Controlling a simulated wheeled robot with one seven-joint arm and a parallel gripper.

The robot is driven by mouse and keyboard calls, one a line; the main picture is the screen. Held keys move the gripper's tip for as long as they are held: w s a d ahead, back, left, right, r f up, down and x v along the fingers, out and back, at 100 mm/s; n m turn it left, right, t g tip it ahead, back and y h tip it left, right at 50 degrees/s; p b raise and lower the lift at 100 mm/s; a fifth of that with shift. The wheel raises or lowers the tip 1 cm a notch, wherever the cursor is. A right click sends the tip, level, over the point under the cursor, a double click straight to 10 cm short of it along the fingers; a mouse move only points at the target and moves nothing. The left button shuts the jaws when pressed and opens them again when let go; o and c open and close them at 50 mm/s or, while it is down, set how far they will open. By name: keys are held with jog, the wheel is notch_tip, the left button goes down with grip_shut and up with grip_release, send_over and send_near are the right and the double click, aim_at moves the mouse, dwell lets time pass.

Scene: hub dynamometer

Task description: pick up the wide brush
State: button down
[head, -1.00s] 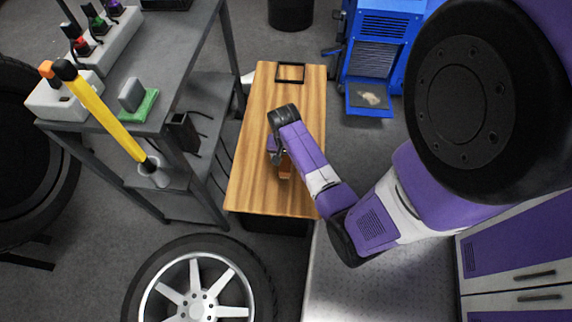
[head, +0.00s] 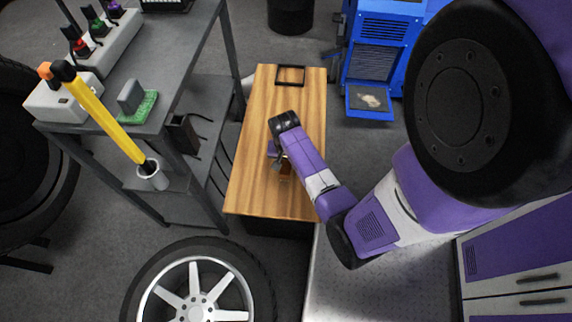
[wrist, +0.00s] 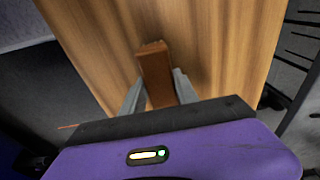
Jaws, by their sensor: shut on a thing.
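The wide brush shows as a brown, wood-coloured block (wrist: 156,72) in the wrist view, standing up between my fingers. My gripper (wrist: 159,88) is shut on it, with one grey finger against each side. Its lower part is hidden behind the gripper body, and no bristles show. In the head view, the brush (head: 285,169) is a small brown patch beside my gripper (head: 281,160), over the wooden tabletop (head: 250,185). I cannot tell whether it touches the table.
A black rectangular frame (head: 290,75) lies at the table's far end. A grey shelf unit (head: 200,60) stands left of the table, and a blue machine (head: 378,60) stands beyond it to the right. A wheel (head: 198,290) is at the near left. Much of the tabletop is clear.

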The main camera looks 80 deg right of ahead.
aim_at(286, 163)
jog(key=shift+r, duration=0.1)
notch_tip(286, 163, up, 20)
jog(key=p, duration=0.4)
